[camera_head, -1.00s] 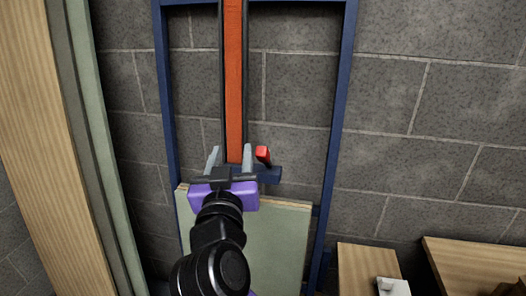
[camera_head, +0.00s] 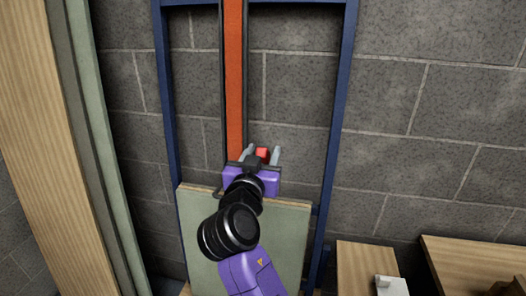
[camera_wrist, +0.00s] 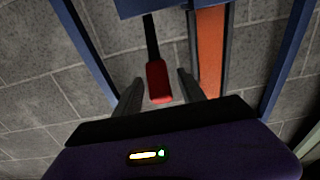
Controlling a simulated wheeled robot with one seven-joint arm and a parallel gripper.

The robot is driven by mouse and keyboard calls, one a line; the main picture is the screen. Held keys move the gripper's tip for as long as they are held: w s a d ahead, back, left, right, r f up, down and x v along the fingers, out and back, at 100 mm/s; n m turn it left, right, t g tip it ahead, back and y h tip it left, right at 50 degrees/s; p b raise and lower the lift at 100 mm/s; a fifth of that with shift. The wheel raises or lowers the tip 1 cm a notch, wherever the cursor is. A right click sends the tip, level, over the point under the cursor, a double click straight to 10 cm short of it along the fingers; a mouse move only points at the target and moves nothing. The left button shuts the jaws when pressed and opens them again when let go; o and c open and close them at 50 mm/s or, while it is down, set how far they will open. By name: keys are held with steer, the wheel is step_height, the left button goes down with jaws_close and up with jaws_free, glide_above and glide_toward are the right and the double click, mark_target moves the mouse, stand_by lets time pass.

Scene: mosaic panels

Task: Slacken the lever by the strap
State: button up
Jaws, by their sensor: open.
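The lever has a red handle (camera_head: 262,154) and shows between the two fingertips of my gripper (camera_head: 262,155) in the head view. In the wrist view, the red handle (camera_wrist: 158,82) hangs on a dark stem from a blue block (camera_wrist: 160,8), between my open fingers (camera_wrist: 155,92), with a gap on each side. The orange strap (camera_head: 233,90) runs vertically between dark rails, just left of the lever. In the wrist view, the strap (camera_wrist: 210,50) is to the right of the handle. My gripper hides the blue block in the head view.
A blue frame (camera_head: 338,110) stands around the strap before a grey block wall (camera_head: 430,130). A pale green panel (camera_head: 290,225) leans low in the frame. Wooden boxes (camera_head: 470,262) stand at the lower right, and a wooden post (camera_head: 50,130) is at the left.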

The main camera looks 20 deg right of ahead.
steer(key=shift+w, duration=0.1)
jaws_close()
stand_by(1.4)
